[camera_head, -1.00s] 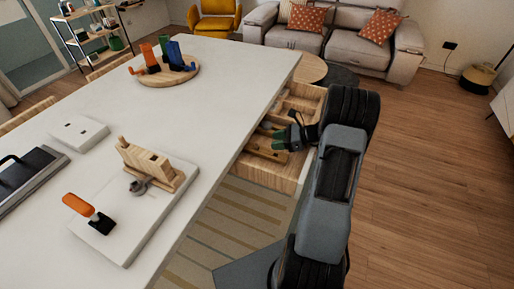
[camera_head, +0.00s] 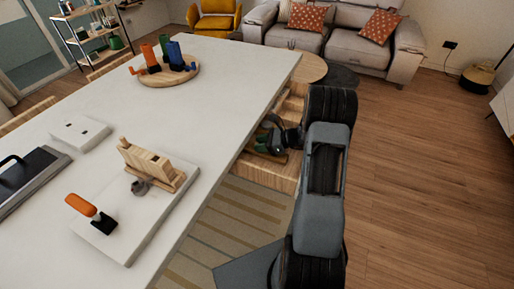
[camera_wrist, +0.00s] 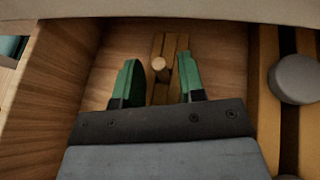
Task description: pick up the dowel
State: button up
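The dowel (camera_wrist: 159,64) shows in the wrist view as a pale round wooden end between my fingers, with light wooden strips beside and behind it. My gripper (camera_wrist: 157,82) is open, one green fingertip on each side of the dowel, with gaps visible on both sides. In the head view my gripper (camera_head: 268,138) reaches into the open wooden drawer (camera_head: 268,174) under the white table. The dowel cannot be made out in the head view, where my arm hides much of the drawer.
The drawer's side wall (camera_wrist: 45,85) stands left of my gripper. A grey round object (camera_wrist: 296,78) sits on wooden strips at right. The table's edge (camera_wrist: 160,10) overhangs the far side. The white tabletop (camera_head: 215,75) holds a round board (camera_head: 150,80) and other items.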

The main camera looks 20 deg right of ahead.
grip_shut()
jog(key=shift+r, duration=0.1)
